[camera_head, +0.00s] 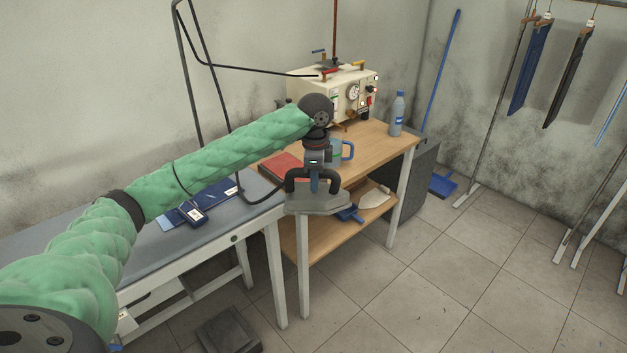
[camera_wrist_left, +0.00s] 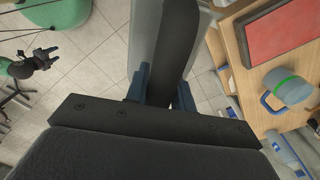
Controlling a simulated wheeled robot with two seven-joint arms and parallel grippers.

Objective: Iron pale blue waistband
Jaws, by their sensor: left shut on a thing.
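My left gripper (camera_head: 315,184) is shut on the black handle of a grey iron (camera_head: 318,204). The iron is in front of the near corner of the wooden table, with floor beyond it in the left wrist view. There, the handle (camera_wrist_left: 178,50) runs between the blue fingers. Dark blue cloth (camera_head: 222,192) lies on the grey ironing table (camera_head: 55,247), partly hidden by my left arm.
The wooden table (camera_head: 375,148) holds a cream steam unit (camera_head: 342,94), bottle (camera_head: 397,114), mug (camera_head: 335,151) and red book (camera_head: 282,166). A black hose (camera_head: 246,192) hangs beside the iron. Trousers (camera_head: 530,66) hang at right.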

